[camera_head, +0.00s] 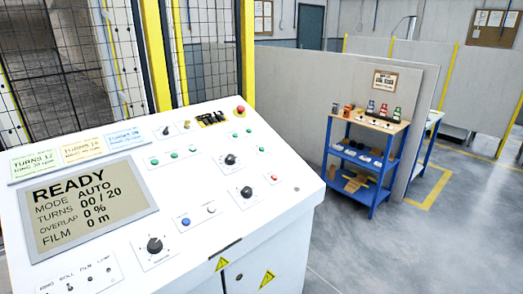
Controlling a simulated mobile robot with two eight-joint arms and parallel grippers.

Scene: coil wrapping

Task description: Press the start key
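A white control console (130,225) fills the left and middle of the head view. Its screen (90,208) reads READY, MODE AUTO, TURNS 00/20, OVERLAP 0%, FILM 0 m. Several small green buttons (175,155) sit along the upper part of the panel. A blue button (186,222) and a white button (211,210) sit side by side near the front. A small red button (275,178) is at the right. The labels beside the buttons are too small to read, so I cannot tell which is the start key. Neither gripper is in view.
Black knobs (155,245) and a red mushroom button (240,110) are also on the panel. Colored note cards (82,147) lie above the screen. A yellow-framed mesh fence (156,60) stands behind. A blue shelf (362,160) stands right; the grey floor (420,250) before it is clear.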

